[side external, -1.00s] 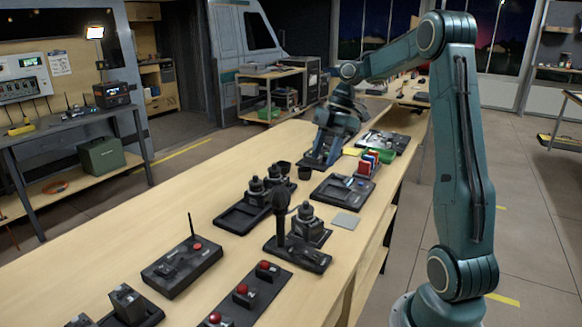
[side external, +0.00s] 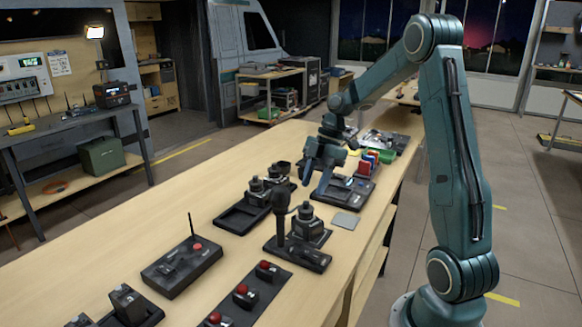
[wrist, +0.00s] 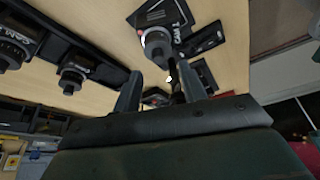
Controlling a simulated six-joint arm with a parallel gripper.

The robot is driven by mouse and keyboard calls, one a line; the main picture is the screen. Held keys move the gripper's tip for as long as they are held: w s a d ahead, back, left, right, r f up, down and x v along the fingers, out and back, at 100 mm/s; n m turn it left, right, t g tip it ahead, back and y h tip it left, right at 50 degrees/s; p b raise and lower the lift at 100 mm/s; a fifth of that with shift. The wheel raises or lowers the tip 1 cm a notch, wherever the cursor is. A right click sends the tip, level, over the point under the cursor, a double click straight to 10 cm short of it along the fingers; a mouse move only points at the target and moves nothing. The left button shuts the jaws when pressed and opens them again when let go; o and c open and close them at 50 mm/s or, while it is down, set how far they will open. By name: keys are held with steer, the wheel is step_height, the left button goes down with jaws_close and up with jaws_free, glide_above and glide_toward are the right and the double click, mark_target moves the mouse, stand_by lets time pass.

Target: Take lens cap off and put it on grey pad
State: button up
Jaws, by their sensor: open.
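A dark camera block (side external: 308,228) stands on a black base on the bench. Its round upright lens (side external: 305,210) points up; at this size I cannot tell the lens cap from the lens. The wrist view shows a block marked CAM (wrist: 155,14) with a round grey lens top (wrist: 157,42) just beyond my fingertips. My gripper (side external: 315,192) is open and empty, pointing down above and behind the camera; both fingers show in the wrist view (wrist: 158,70), apart. The grey pad (side external: 345,220) lies bare on the bench to the camera's right.
A black microphone (side external: 280,212) stands close to the camera's left. Two more cameras (side external: 257,187) sit on a tray (side external: 236,219) further left. Red-button panels (side external: 243,295) are in front.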

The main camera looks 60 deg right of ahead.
mark_target(306, 202)
steer(key=shift+x, duration=2.5)
steer(key=shift+w, duration=0.1)
steer(key=shift+c, duration=0.4)
steer(key=c, duration=0.4)
